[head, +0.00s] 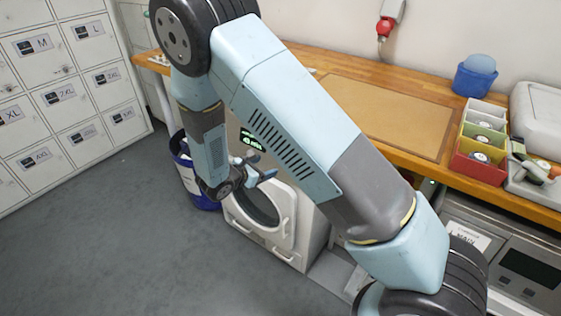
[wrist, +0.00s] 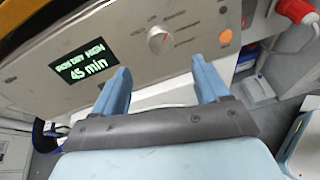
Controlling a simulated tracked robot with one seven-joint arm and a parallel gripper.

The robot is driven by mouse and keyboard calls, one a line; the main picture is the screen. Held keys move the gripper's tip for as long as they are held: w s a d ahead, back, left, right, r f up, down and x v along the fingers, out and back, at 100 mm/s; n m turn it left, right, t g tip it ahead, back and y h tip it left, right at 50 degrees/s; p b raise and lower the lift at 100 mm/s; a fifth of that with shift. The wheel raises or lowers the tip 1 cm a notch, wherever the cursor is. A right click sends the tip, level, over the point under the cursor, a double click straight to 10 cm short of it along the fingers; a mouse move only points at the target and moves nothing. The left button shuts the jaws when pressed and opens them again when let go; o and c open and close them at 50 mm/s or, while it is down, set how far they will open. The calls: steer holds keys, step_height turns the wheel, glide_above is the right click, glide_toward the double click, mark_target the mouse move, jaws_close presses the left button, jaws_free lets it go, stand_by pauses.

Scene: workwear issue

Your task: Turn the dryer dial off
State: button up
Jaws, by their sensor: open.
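The dryer (head: 307,228) stands under the wooden counter in the head view, its round door at the front; my arm hides much of its upper panel. In the wrist view its control panel (wrist: 130,45) fills the upper part. The silver dial (wrist: 159,40) sits on that panel, with printed labels around it. In the head view my gripper (head: 266,176) is in front of the dryer's top.
An orange button (wrist: 225,37) is right of the dial. A blue bin (head: 186,172) stands left of the dryer. Lockers (head: 70,80) line the left wall. The counter (head: 455,165) above holds colored boxes (head: 468,168) and a blue tub (head: 474,80). The floor at front left is clear.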

steer(key=x, duration=1)
steer(key=shift+c, duration=0.4)
steer(key=c, duration=1)
steer(key=shift+o, duration=0.2)
steer(key=n, duration=0.8)
steer(key=shift+w+a+f+h, duration=0.1)
steer(key=shift+w+a+h, duration=0.05)
steer(key=shift+h, duration=0.15)
steer(key=shift+n, duration=0.3)
